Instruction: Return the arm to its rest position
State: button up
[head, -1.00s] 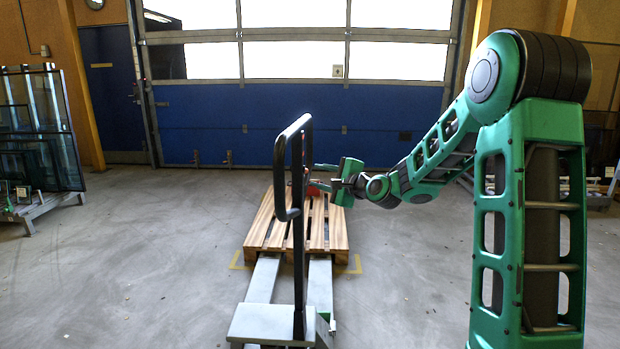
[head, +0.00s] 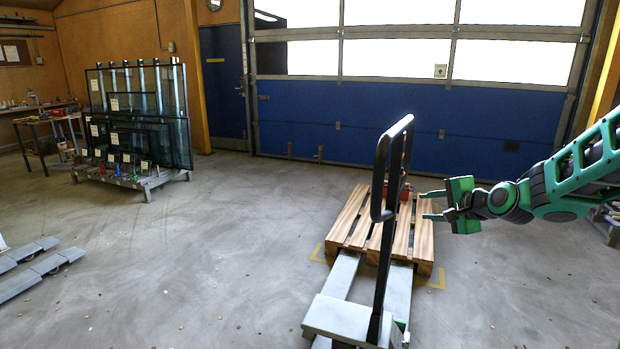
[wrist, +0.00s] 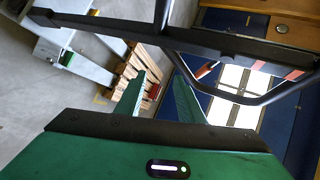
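My green arm reaches in from the right edge of the head view, stretched out roughly level to the left. My gripper (head: 428,205) is at its end, with its two fingers apart and nothing seen between them. It is just right of the black handle (head: 380,240) of a pallet jack, in the picture. In the wrist view my gripper (wrist: 160,78) also shows two green fingers spread apart. The black handle (wrist: 240,45) crosses the upper part of that view; whether it touches the fingers I cannot tell.
The pallet jack (head: 345,318) has its forks at a wooden pallet (head: 422,240) bearing a red object (head: 405,190). A rack of glass frames (head: 140,115) stands at left, before a workbench (head: 40,135). Grey metal ramps (head: 35,265) lie lower left. Floor between is clear.

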jog(key=s+d+f+n+g+h, duration=0.1)
jog(key=s+d+f+n+g, duration=0.1)
jog(key=s, duration=1.3)
jog(key=s+d+f+n+g+h, duration=0.1)
jog(key=s+n+g, duration=0.3)
jog(key=s, duration=1.1)
jog(key=s+d+f+n+g, duration=0.2)
jog(key=s+g, duration=0.4)
jog(key=s, duration=0.9)
jog(key=shift+d+f+n+h, duration=0.35)
jog(key=shift+f+n+h, duration=0.05)
jog(key=shift+f, duration=0.45)
jog(key=shift+w+f, duration=0.25)
jog(key=shift+w, duration=0.4)
